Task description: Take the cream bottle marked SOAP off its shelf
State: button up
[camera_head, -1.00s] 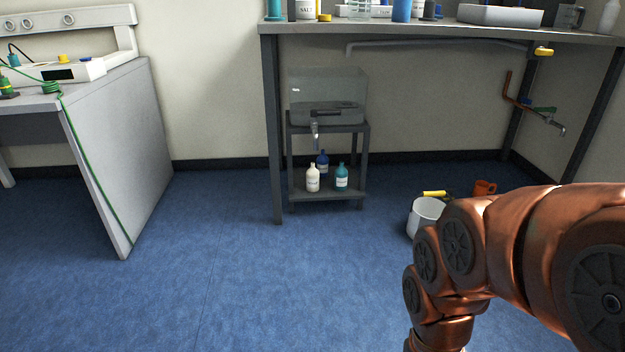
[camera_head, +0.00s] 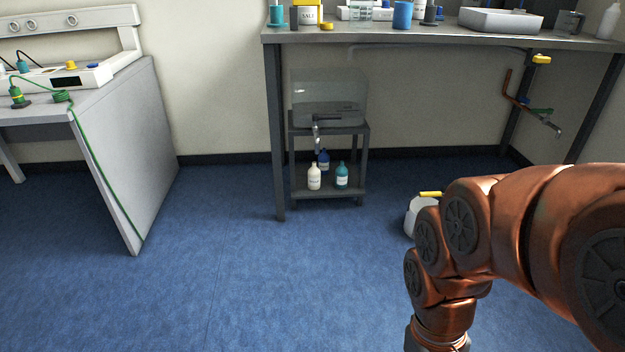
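A cream bottle (camera_head: 314,178) stands upright on the lower shelf (camera_head: 328,194) of a small dark stand under the bench. Its label is too small to read here. A teal bottle (camera_head: 341,176) stands to its right and a dark blue bottle (camera_head: 323,160) stands behind, between the two. My copper-coloured arm fills the lower right of the view, well to the right of the stand and nearer to me. My gripper is below the picture edge and does not show.
A clear tank (camera_head: 328,98) with a tap sits on top of the stand. The bench leg (camera_head: 275,135) rises just left of the stand. A white bucket (camera_head: 414,214) is on the floor, partly behind my arm. The blue floor before the stand is clear.

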aim_at(314, 173)
jog(key=u, duration=0.55)
jog(key=i, duration=0.5)
jog(key=u, duration=0.8)
jog(key=i, duration=0.65)
jog(key=z, duration=0.6)
jog(key=i, duration=0.55)
jog(key=z, duration=0.6)
